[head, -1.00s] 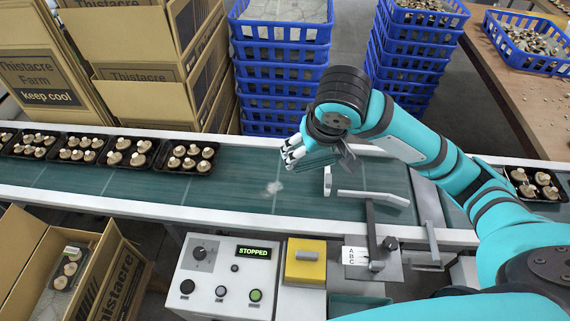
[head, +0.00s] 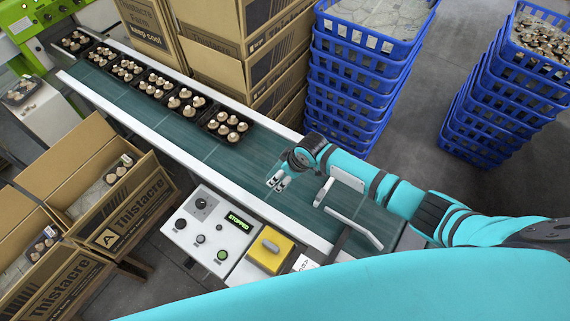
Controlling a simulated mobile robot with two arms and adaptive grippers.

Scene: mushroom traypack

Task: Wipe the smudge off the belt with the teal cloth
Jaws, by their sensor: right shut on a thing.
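The teal-green belt (head: 245,163) runs diagonally from the upper left to the lower right. My right gripper (head: 277,183) is low over the belt, just before the white guide bars. It is shut on the teal cloth, which is mostly hidden by the fingers and hard to tell from the belt's similar colour. I cannot make out the smudge now; the gripper is over that part of the belt. My left gripper is not in view.
Black trays of mushrooms (head: 226,126) line the belt's far side, left of the gripper. White guide bars (head: 347,179) stand to its right. The control panel (head: 208,232) reads STOPPED, beside a yellow box (head: 269,250). Cartons and blue crates (head: 352,75) stand behind.

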